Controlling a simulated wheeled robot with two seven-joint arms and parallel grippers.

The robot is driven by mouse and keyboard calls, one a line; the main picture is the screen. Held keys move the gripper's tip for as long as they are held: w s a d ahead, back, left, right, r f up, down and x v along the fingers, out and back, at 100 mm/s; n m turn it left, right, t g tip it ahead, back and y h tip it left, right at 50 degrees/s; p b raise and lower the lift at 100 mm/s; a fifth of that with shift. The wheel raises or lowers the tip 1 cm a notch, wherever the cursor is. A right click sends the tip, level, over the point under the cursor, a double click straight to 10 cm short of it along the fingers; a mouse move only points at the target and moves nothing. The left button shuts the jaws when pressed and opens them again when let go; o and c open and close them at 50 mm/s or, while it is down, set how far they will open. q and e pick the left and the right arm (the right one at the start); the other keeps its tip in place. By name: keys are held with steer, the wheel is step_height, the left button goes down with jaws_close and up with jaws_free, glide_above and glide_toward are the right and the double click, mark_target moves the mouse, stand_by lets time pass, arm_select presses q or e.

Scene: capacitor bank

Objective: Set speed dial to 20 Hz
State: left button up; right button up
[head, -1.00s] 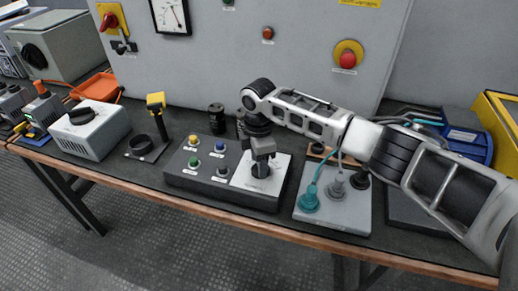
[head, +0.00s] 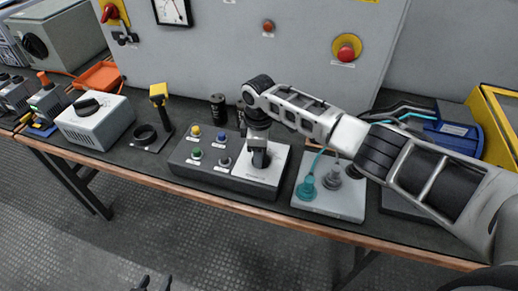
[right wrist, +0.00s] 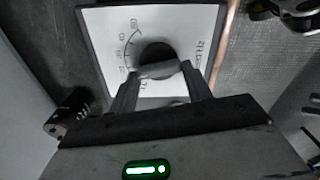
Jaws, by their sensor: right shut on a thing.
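The speed dial is a dark round knob (right wrist: 155,54) with a raised grip bar on a white plate (right wrist: 100,28). The plate has a curved, numbered scale and "Hz" lettering. In the head view the white plate (head: 276,162) forms the right part of a dark control box. My right gripper (right wrist: 160,74) is shut on the dial's grip bar, one finger at each end. It also shows in the head view (head: 260,158), over the knob from above. The exact pointer reading is unclear. My left gripper (head: 153,283) shows only its tips, apart and empty, at the bottom edge.
Colored buttons (head: 196,131) sit on the box (head: 190,172) left of the dial. A grey plate with a teal connector (head: 306,187) lies to its right. A cabinet with a red emergency button (head: 346,52) stands behind. The table's front edge is clear.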

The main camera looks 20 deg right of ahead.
steer(key=o, duration=1)
steer(key=shift+r, duration=0.15)
step_height(320, 180, up, 16)
steer(key=shift+f, duration=0.15)
